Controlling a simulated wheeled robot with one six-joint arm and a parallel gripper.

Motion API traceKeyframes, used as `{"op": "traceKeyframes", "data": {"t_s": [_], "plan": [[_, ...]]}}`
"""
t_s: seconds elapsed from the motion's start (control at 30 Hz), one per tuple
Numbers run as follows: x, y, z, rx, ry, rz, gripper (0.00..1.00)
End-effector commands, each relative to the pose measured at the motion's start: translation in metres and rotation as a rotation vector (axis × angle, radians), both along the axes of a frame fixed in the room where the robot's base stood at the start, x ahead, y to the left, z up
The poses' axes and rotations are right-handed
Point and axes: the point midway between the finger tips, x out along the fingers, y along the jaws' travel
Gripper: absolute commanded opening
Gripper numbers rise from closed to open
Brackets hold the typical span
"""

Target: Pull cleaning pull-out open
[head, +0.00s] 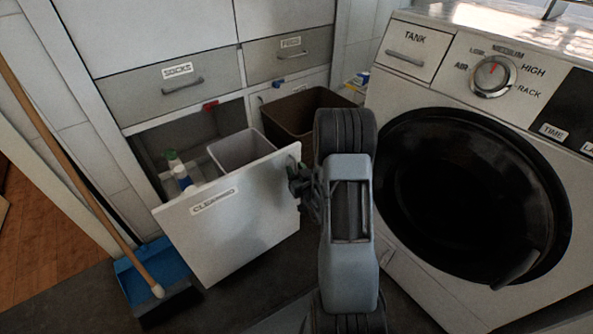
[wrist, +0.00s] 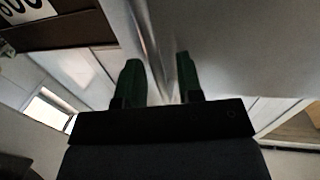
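The cleaning pull-out (head: 235,225) stands out from the lower cabinet in the head view, its white front labelled "CLEANING". Behind the front are a light grey bin (head: 240,150) and bottles with blue and green parts (head: 181,176). My gripper (head: 298,180) is at the right edge of the front, partly hidden by my arm. In the wrist view my gripper's two green fingers (wrist: 161,85) lie on either side of a pale grey edge of the front, closely spaced around it. Small gaps at the fingertips are hard to judge.
A washer-like machine (head: 470,180) with a round black door stands close on the right. A brown bin (head: 300,118) is behind my arm. A broom (head: 85,170) and blue dustpan (head: 150,272) are at the left, near the pull-out's front. Dark floor shows below the pull-out.

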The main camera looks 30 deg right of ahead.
Motion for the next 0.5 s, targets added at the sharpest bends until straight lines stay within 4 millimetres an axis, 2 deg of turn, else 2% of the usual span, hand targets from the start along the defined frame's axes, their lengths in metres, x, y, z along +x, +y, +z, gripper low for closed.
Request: {"op": "traceKeyframes", "data": {"t_s": [0.17,0.27,0.5], "plan": [[-0.004,0.000,0.000,0.000,0.002,0.000,0.34],[-0.015,0.001,0.000,0.000,0.003,0.000,0.34],[-0.066,0.004,0.001,0.003,0.005,-0.005,0.34]]}}
